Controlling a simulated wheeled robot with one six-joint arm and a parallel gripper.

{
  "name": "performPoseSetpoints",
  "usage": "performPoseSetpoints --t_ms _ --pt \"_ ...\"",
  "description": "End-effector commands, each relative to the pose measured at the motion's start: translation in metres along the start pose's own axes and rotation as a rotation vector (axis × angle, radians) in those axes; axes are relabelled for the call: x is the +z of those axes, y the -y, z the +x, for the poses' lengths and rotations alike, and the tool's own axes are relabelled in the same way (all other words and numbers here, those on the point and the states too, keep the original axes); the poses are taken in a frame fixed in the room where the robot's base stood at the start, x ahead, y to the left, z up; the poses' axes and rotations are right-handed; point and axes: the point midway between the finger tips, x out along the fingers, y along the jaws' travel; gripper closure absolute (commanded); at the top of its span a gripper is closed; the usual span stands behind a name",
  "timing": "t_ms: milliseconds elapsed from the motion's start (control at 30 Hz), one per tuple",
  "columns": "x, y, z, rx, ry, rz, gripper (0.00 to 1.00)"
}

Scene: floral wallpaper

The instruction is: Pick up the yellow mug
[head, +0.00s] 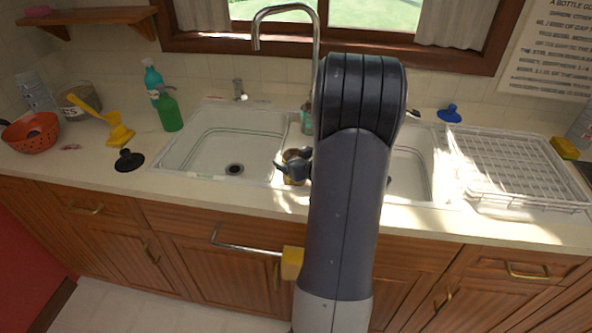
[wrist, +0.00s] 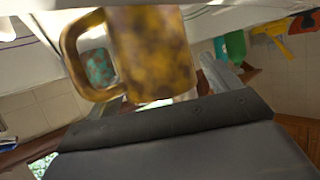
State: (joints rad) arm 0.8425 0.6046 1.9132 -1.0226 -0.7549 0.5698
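The yellow mug (head: 295,173), mottled yellow-brown, sits at the divider between the two sink basins, partly hidden by my gripper and arm in the head view. In the wrist view the mug (wrist: 155,52) is large and close, with its handle to the left. My gripper (head: 291,161) is down at the mug. In the wrist view the fingers are spread apart with the mug between them; the right finger lies close beside its wall. Whether either finger touches the mug is unclear.
A green cup (head: 307,119) stands behind the mug, near the tall faucet (head: 317,50). The left basin (head: 215,145) is empty. A green bottle (head: 168,112) and red colander (head: 30,133) stand to the left. A white dish rack (head: 510,165) is at right.

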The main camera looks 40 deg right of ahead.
Motion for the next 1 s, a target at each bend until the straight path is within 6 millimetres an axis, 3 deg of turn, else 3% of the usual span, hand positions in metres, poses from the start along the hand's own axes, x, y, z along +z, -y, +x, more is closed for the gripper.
performPoseSetpoints --t_ms 600,833,1000 --pt "-0.001 0.000 0.000 0.000 -0.001 -0.001 0.65" --pt "-0.003 0.000 -0.001 0.000 -0.002 -0.001 0.66" --pt "-0.023 0.000 -0.009 0.001 -0.005 -0.005 0.66"
